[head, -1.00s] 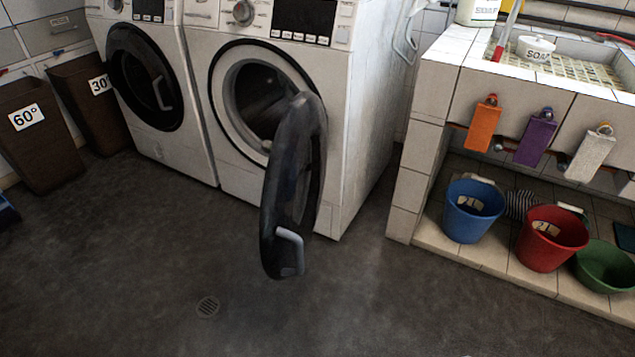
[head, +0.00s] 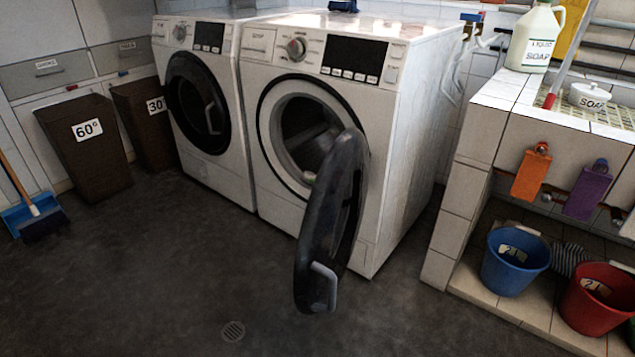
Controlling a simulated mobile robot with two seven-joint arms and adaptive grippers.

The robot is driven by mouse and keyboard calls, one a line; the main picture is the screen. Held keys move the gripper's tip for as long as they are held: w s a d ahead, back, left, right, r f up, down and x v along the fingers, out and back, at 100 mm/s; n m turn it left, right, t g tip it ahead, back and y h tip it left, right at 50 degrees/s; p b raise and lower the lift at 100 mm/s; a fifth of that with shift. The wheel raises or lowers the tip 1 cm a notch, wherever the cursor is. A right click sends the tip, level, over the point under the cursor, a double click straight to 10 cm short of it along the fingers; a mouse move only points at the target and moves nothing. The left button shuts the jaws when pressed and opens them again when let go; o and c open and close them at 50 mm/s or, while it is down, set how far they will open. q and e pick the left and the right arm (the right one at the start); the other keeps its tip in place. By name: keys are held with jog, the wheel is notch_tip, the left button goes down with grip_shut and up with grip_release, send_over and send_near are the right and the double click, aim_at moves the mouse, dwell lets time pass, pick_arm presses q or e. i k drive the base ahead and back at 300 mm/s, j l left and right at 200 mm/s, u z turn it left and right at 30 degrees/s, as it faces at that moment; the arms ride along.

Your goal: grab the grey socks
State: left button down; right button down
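I cannot make out any grey socks for certain in the head view. A grey striped item (head: 568,258) lies between the blue and red buckets, partly hidden; I cannot tell what it is. The right washing machine (head: 405,140) has its round door (head: 330,230) swung open towards me. Its drum (head: 308,130) is dark inside, and a small pale spot (head: 310,177) shows at the lower rim, too small to identify. Neither of my grippers is in view.
The left washing machine (head: 200,105) is shut. Brown bins (head: 88,160) stand at the left, near a blue dustpan (head: 35,215). A tiled sink unit (head: 465,215) at the right holds a blue bucket (head: 512,268) and a red bucket (head: 595,312) below. The front floor is clear.

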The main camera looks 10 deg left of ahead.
aim_at(308, 177)
jog(key=i+j+z, duration=0.1)
jog(key=z, duration=0.25)
jog(key=j+z, duration=0.35)
jog(key=i+j+z, duration=0.1)
jog(key=j+z, duration=0.65)
jog(key=j, duration=1.15)
jog(key=k+j+z, duration=0.1)
jog(key=j, duration=0.45)
